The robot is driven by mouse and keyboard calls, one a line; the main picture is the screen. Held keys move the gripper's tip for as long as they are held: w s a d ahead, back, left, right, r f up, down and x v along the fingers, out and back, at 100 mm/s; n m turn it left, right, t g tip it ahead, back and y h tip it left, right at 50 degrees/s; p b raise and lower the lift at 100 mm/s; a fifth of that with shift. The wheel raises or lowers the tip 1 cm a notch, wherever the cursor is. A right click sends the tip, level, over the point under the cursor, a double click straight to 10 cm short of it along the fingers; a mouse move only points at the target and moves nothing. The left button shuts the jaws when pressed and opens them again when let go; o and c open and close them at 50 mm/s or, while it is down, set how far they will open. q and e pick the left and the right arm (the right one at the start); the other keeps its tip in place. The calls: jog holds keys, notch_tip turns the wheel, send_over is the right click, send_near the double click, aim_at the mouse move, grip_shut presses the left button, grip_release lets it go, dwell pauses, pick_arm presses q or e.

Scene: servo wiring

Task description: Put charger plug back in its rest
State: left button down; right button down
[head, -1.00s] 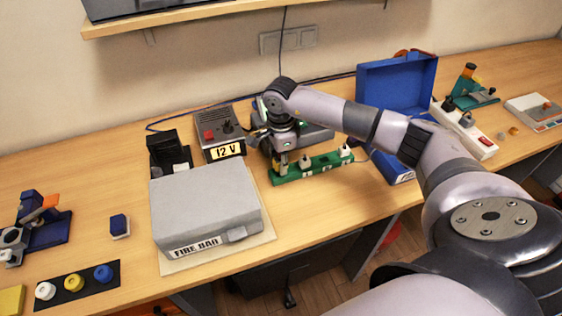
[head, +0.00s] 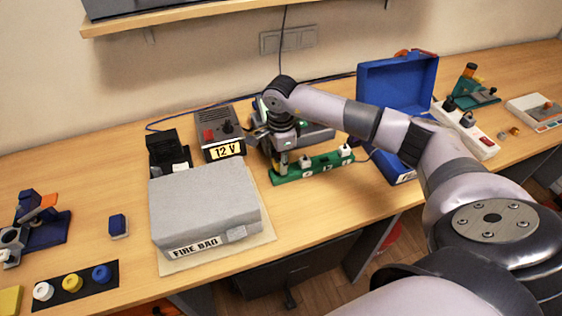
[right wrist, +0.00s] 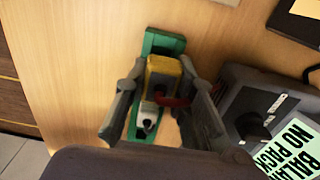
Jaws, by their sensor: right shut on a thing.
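The charger plug, a yellow block with a red lead (right wrist: 162,76), sits between the fingers of my right gripper (right wrist: 163,108) in the right wrist view. The gripper is shut on it, pointing down over the left end of the green rest strip (head: 325,171). The strip also shows under the plug in the right wrist view (right wrist: 163,42). I cannot tell whether the plug is fully seated. In the head view my right gripper (head: 282,166) hides the plug. My left gripper is not in view.
A dark charger (right wrist: 262,112) with a lit screen lies close beside the right gripper. A grey fire bag box (head: 205,205) stands to the left, a 12 V supply (head: 221,130) behind it. An open blue case (head: 395,85) stands to the right.

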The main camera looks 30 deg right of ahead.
jog(key=shift+f+b, duration=0.85)
jog(key=shift+f, duration=0.1)
jog(key=c, duration=1.3)
grip_release()
notch_tip(320, 180, up, 12)
jog(key=shift+r, duration=0.1)
